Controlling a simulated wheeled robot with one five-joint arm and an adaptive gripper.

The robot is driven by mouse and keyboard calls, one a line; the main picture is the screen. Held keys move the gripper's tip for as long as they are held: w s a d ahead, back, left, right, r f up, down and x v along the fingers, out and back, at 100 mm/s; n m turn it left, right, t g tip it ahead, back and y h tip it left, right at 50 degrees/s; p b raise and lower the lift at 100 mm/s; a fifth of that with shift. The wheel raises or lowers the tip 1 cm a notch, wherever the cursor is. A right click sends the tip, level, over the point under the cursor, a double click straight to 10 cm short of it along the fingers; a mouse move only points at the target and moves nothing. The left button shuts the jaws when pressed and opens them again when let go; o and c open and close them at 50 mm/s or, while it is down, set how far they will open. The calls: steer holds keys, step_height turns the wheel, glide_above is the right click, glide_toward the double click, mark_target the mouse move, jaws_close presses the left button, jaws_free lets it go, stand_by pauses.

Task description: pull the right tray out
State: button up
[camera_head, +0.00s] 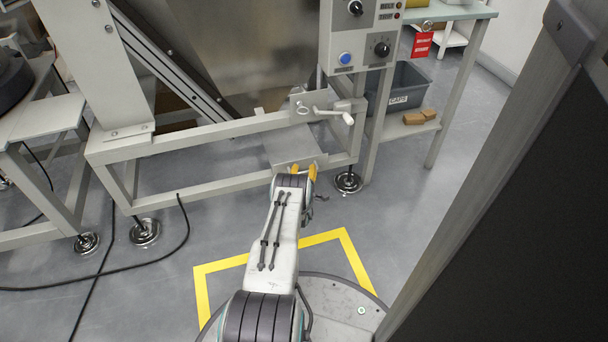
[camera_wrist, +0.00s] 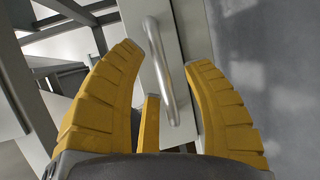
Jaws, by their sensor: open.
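The right tray (camera_head: 287,147) is a grey metal tray low in the machine's frame, just beyond my gripper (camera_head: 304,171) in the head view. In the wrist view, its pale front panel (camera_wrist: 187,22) carries a grey bar handle (camera_wrist: 159,58). My gripper's yellow fingers are open. The handle lies between them in the wrist view, and they do not appear closed on it. I cannot tell whether any finger touches it. In the head view, the handle is hidden by my gripper.
A crank handle (camera_head: 325,112) sits on the frame above the tray. A control box (camera_head: 361,35) is higher up. A grey caps bin (camera_head: 403,90) stands on the shelf at right. Black cables (camera_head: 150,264) lie on the floor at left. Clear floor (camera_head: 400,190) lies right of my arm.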

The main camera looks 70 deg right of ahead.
steer(key=shift+d, duration=0.15)
jaws_close()
stand_by(0.5)
